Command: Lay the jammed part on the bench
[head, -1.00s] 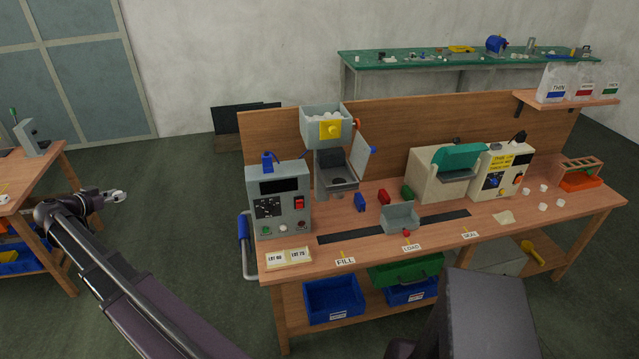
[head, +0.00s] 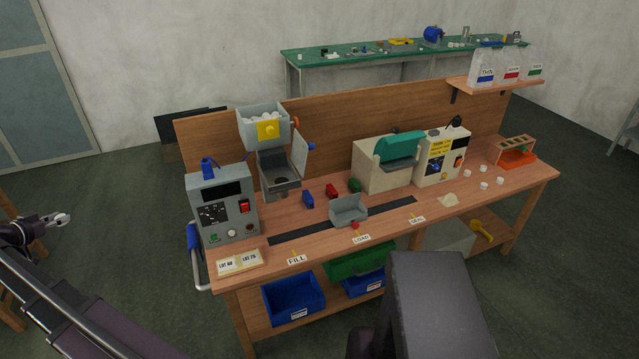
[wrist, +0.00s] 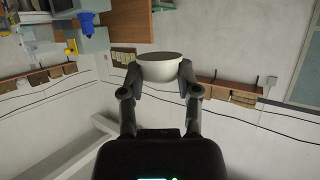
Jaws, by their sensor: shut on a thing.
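My gripper (wrist: 160,88) is shut on a white, rounded, cup-like part (wrist: 160,68), held between both fingertips in the wrist view. I take this to be the jammed part. In the head view my gripper (head: 60,218) is at the far left, out over the floor, well apart from the bench. The part is too small there to make out clearly. The wooden bench (head: 235,281) fills the middle of the head view, with FILL, LOAD and SEAL labels along its front edge.
A grey control box (head: 222,205), a hopper machine (head: 265,130), a grey tray (head: 349,212) and a beige machine (head: 380,165) stand on the bench. Small white pieces (head: 484,186) lie at its right. Bare wood shows near the front edge. A green-topped table (head: 350,50) stands behind.

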